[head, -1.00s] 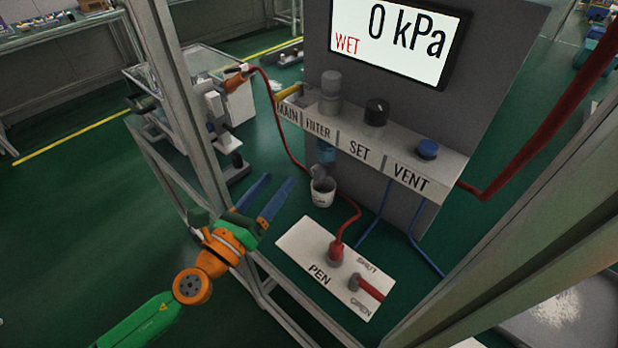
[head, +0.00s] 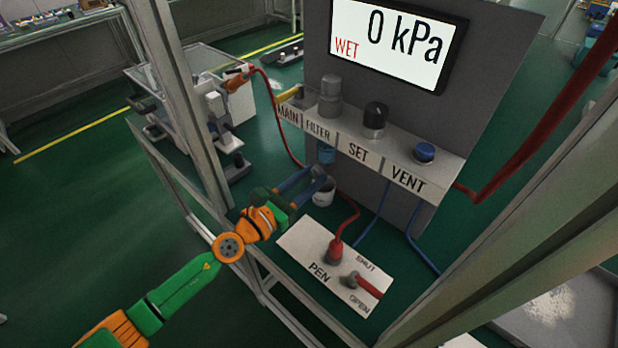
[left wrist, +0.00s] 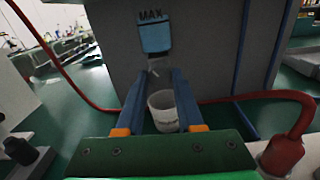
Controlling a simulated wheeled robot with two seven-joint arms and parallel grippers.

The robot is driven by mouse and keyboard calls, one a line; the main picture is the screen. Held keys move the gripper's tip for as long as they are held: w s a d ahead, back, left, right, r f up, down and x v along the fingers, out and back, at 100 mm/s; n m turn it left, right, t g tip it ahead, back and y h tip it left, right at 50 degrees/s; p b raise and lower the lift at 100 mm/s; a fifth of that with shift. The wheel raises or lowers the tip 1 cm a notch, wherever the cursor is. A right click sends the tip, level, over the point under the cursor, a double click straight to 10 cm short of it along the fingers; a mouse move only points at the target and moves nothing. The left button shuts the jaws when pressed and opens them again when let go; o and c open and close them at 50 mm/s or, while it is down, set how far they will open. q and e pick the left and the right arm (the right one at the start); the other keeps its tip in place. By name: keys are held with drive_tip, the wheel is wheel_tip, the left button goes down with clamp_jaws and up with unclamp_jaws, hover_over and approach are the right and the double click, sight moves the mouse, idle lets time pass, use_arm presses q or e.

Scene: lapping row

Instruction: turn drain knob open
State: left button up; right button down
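The filter's blue bowl (head: 327,154) hangs under the FILTER label; it also shows in the left wrist view, marked MAX (left wrist: 155,36). A small grey drain knob (left wrist: 156,69) sits under the bowl; in the head view it is partly hidden by my fingertips. A white cup (left wrist: 163,108) stands below it. My left gripper (head: 309,178) reaches toward the drain knob. Its blue fingers (left wrist: 159,75) are apart, with the knob in line between the tips in the left wrist view. I cannot tell whether they touch it. My right gripper is out of view.
The shelf above the bowl carries the black SET knob (head: 375,117) and blue VENT button (head: 424,152). A white PEN plate (head: 305,246) with a red-handled valve (head: 366,285) lies to the right. A red hose (head: 347,219) runs nearby. A metal post (head: 185,90) stands left.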

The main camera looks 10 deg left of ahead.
use_arm(q)
clamp_jaws()
drive_tip(key=n, duration=0.5)
drive_tip(key=shift+n+p, duration=0.3)
drive_tip(key=shift+n, duration=0.1)
drive_tip(key=n+p, duration=0.1)
drive_tip(key=n, duration=0.3)
drive_tip(key=shift+n, duration=0.7)
drive_tip(key=o, duration=0.8)
unclamp_jaws()
